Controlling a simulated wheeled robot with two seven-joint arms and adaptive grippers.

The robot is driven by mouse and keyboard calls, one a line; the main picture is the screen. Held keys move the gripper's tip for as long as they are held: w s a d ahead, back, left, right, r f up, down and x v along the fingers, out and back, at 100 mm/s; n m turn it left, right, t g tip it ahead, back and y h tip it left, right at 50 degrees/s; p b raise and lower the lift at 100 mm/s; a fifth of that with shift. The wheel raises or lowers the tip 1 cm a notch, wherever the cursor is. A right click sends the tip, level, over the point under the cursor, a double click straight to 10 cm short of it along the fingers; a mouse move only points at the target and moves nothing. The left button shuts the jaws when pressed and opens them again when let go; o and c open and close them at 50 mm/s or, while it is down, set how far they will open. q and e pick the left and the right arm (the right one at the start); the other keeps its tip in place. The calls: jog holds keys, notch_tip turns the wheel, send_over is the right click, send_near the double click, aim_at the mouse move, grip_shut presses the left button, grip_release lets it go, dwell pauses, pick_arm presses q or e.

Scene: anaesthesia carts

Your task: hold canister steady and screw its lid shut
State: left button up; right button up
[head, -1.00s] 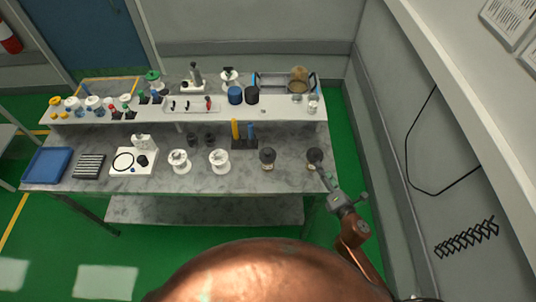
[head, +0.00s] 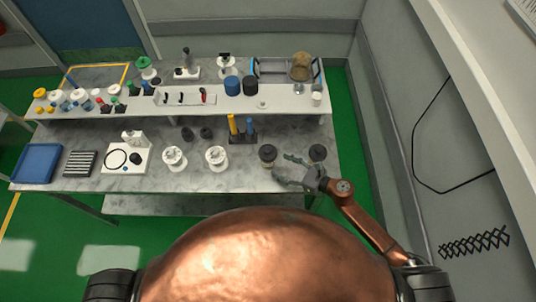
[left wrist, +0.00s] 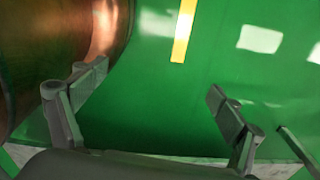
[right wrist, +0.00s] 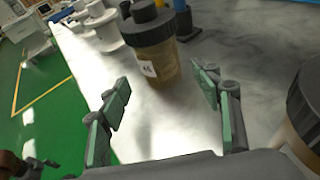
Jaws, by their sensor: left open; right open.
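Two amber-brown canisters with dark lids stand upright near the bench's right front: a left one (head: 267,155) and a right one (head: 317,153). I cannot tell which one the task means, or how tight either lid sits. My right gripper (head: 280,168) is open and empty, pointing left, its fingers just short of the left canister. In the right wrist view the left canister (right wrist: 152,60), with a small white label, stands beyond and between the open fingertips; the right canister (right wrist: 303,112) is cut off at the right edge. My left gripper (left wrist: 158,82) is open and empty above green floor, outside the head view.
White spool-like parts (head: 217,158) stand left of the canisters. A dark rack with yellow and blue uprights (head: 242,136) is behind them. A raised shelf (head: 280,102) carries cups and a tray. A wall lies to the right; the bench's front strip is mostly clear.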

aim_at(274, 163)
jog(key=b+x, duration=0.1)
jog(key=x, duration=0.4)
jog(key=shift+d+f, duration=0.1)
jog(key=shift+w+a+f+b, duration=0.15)
jog(key=shift+w+a+b, duration=0.2)
jog(key=shift+a, duration=0.2)
jog(key=shift+w+a, duration=0.1)
jog(key=shift+a, duration=0.1)
jog(key=c, duration=0.7)
pick_arm(q)
jog(key=shift+w+f, duration=0.6)
jog(key=shift+f, duration=0.25)
pick_arm(e)
jog(key=shift+c, duration=0.2)
pick_arm(q)
jog(key=shift+w, duration=0.15)
jog(key=shift+c, duration=0.3)
